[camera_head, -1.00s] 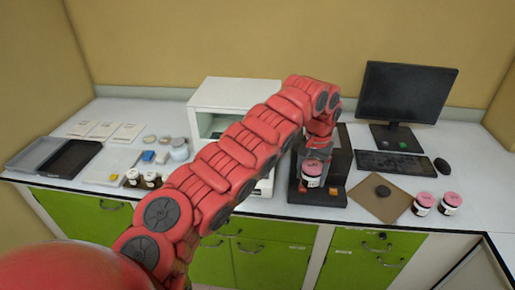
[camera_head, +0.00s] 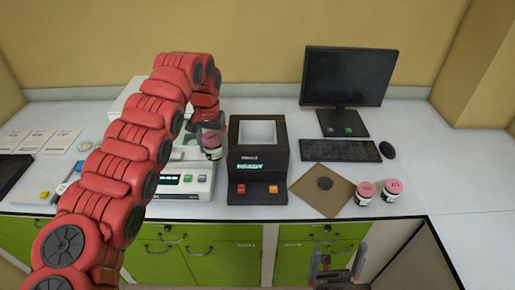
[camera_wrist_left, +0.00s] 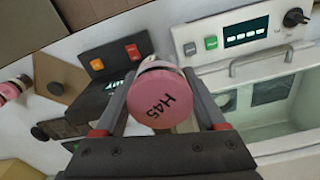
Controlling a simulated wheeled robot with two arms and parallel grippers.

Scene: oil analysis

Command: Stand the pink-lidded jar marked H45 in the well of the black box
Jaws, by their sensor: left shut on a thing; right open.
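No jar shows in the well. The box partly shows in the left wrist view (camera_wrist_left: 112,55). My right gripper (camera_head: 335,272) is open and empty at the bottom, below the bench edge.
A white instrument (camera_head: 185,181) stands directly left of the box. A brown mat (camera_head: 318,198) with a dark disc (camera_head: 325,183) lies right of it. Two more pink-lidded jars (camera_head: 364,194) (camera_head: 391,190) stand near the front edge. Keyboard (camera_head: 340,151) and monitor (camera_head: 347,78) are behind.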

